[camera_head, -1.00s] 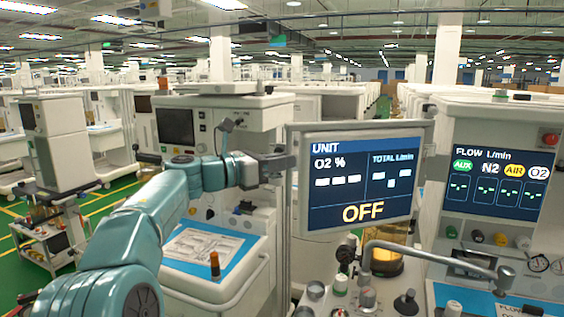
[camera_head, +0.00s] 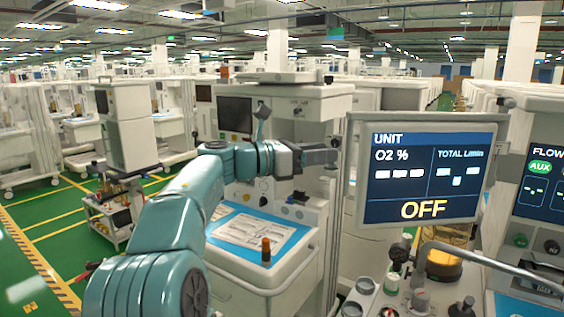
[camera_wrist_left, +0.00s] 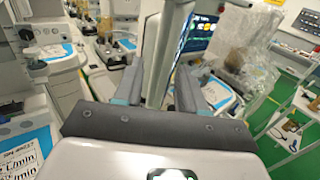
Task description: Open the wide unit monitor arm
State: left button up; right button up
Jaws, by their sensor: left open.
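The wide unit monitor (camera_head: 424,177) is a pale-framed screen reading UNIT, O2 %, TOTAL L/min and OFF. It stands right of centre in the head view. My left gripper (camera_head: 335,152) is at the monitor's left edge, at about the height of the screen's upper half. In the left wrist view, the gripper (camera_wrist_left: 157,88) is open, and the monitor's pale edge (camera_wrist_left: 166,50) stands between its two fingers. I cannot tell whether either finger touches the frame. The monitor's supporting arm is not clearly visible. My right gripper is not in view.
Below the monitor are knobs and a curved grey tube (camera_head: 480,258). A second screen (camera_head: 541,180) marked FLOW is at the right edge. A white cart (camera_head: 275,140) with a blue-topped tray stands behind my left arm. Green floor (camera_head: 30,240) is free at the left.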

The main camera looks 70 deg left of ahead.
pick_arm(q)
jog(key=s+b, duration=0.1)
jog(key=s, duration=1)
jog(key=shift+a, duration=0.4)
